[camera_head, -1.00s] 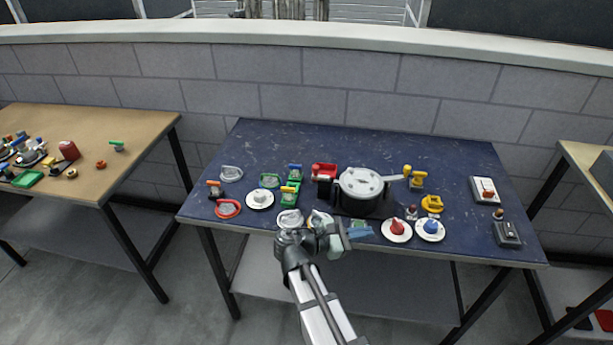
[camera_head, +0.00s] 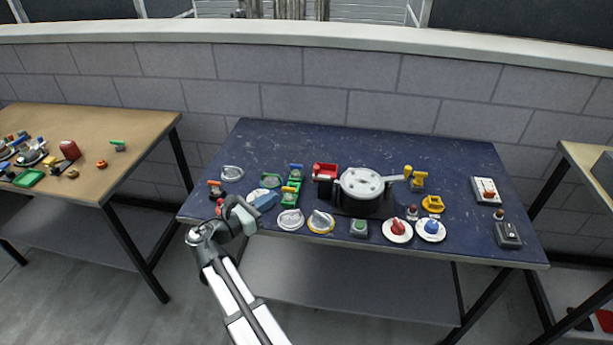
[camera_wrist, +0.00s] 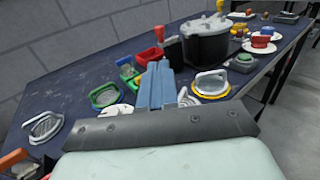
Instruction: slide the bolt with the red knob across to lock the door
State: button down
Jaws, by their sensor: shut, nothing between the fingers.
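A pale rectangular plate (camera_head: 478,185) with a small red part (camera_head: 488,194) lies at the right end of the blue table. It may be the bolt with the red knob, but it is too small to tell, and no door is clear. My gripper (camera_head: 264,201) is over the front left of the table, far left of that plate. Its blue fingers are shut together and empty; they also show in the wrist view (camera_wrist: 156,84). In the head view it partly hides a white round piece (camera_head: 258,193) and a red ring (camera_head: 219,208).
A silver-lidded black pot (camera_head: 361,190) stands mid-table beside a red bin (camera_head: 325,172). Several handles, knobs and buttons crowd around, including a green button (camera_head: 359,228) and a red knob on a white disc (camera_head: 397,228). The blue table's (camera_head: 300,140) back strip is clear.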

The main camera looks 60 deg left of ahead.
aim_at(314, 171)
jog(key=w, duration=0.4)
jog(key=w+a, duration=0.1)
jog(key=w, duration=0.4)
jog(key=w+a, duration=0.1)
jog(key=w, duration=0.4)
jog(key=shift+w+d, duration=1.1)
jog(key=shift+s, duration=0.1)
jog(key=s+d, duration=0.2)
jog(key=s, duration=1.2)
jog(key=shift+w+d, duration=0.15)
